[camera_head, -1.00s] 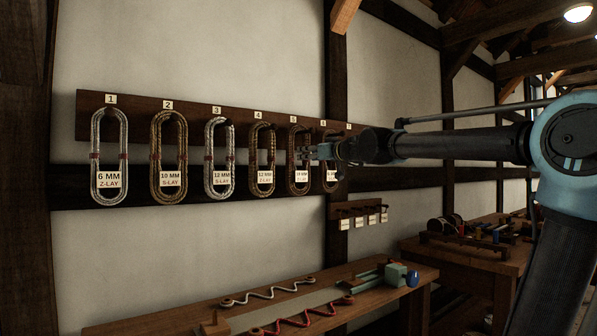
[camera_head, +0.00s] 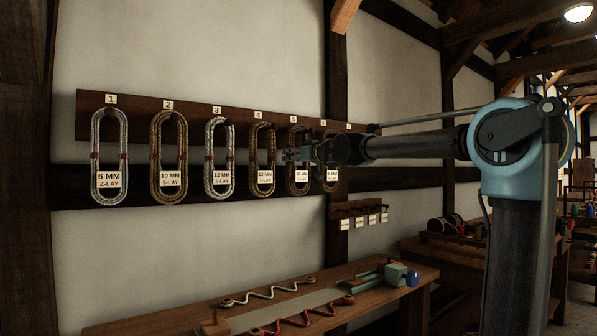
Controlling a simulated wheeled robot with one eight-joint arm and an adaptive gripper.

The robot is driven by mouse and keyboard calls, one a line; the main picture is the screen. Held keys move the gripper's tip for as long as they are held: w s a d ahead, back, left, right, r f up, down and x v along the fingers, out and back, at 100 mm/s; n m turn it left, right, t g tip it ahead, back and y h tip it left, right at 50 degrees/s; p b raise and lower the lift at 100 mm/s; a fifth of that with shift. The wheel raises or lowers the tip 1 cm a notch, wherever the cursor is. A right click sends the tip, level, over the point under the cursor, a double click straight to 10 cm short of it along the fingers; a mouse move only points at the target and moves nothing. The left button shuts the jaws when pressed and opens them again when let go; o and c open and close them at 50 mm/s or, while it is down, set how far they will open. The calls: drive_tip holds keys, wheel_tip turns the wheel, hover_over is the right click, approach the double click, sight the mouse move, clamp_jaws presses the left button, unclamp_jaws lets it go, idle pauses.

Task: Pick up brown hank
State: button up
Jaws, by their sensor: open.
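Several looped rope hanks hang in a row on a dark wall board (camera_head: 190,108) under number tags. The dark brown hank (camera_head: 299,179) hangs under tag 5, with a white label at its lower part. My gripper (camera_head: 288,154) points left and is open. In the picture it overlaps the upper middle of the brown hank and its fingertips reach toward the gap beside the tag 4 hank (camera_head: 253,165). I cannot tell whether it touches the hank. My gripper and wrist hide part of the brown hank and part of the tag 6 hank (camera_head: 332,183).
Pale hanks hang under tags 1 (camera_head: 95,135) and 3 (camera_head: 209,140), a golden one under tag 2 (camera_head: 155,160). A small rack (camera_head: 358,207) with labels is below right. A bench (camera_head: 240,325) with rope samples stands below. The wall between is bare.

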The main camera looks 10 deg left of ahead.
drive_tip(key=shift+x, duration=0.95)
drive_tip(key=shift+c, duration=0.3)
clamp_jaws()
drive_tip(key=shift+r, duration=0.15)
